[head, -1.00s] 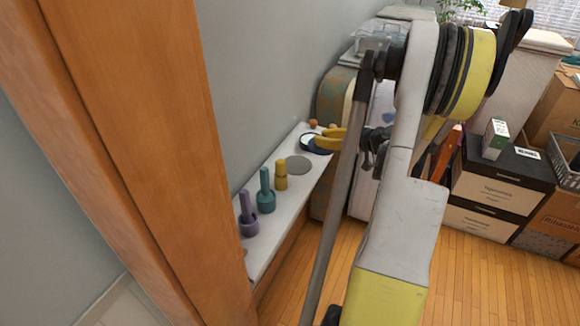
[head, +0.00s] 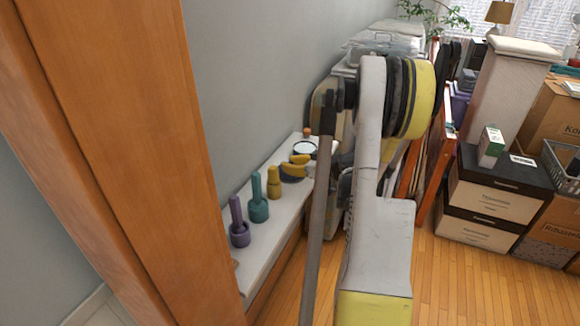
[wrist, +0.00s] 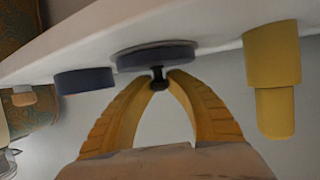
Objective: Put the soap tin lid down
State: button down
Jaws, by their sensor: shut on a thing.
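The soap tin lid (wrist: 155,55) is a dark blue disc with a small black knob. My gripper (wrist: 159,77) is shut on that knob with its yellow fingers. In the head view the lid (head: 292,179) shows below my gripper (head: 297,166), at the white shelf, behind the yellow pestle-shaped piece. The lid is at or very close to the shelf surface; I cannot tell whether it touches. A second round dark blue piece (wrist: 85,80), apparently the open tin, stands beside it; in the head view it shows a pale top (head: 305,149).
On the narrow white shelf (head: 268,223) stand yellow (head: 274,184), teal (head: 259,203) and purple (head: 239,227) pestle-shaped pieces. A small orange-brown peg (head: 307,131) is at the far end. A wooden post (head: 130,130) blocks the left. Boxes (head: 497,187) stand at right.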

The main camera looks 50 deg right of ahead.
jog(key=shift+f, duration=0.15)
jog(key=c, duration=1.3)
grip_release()
jog(key=shift+c, duration=0.2)
jog(key=shift+r, duration=0.25)
jog(key=p+v, duration=0.4)
jog(key=v, duration=0.8)
jog(key=shift+p, duration=0.3)
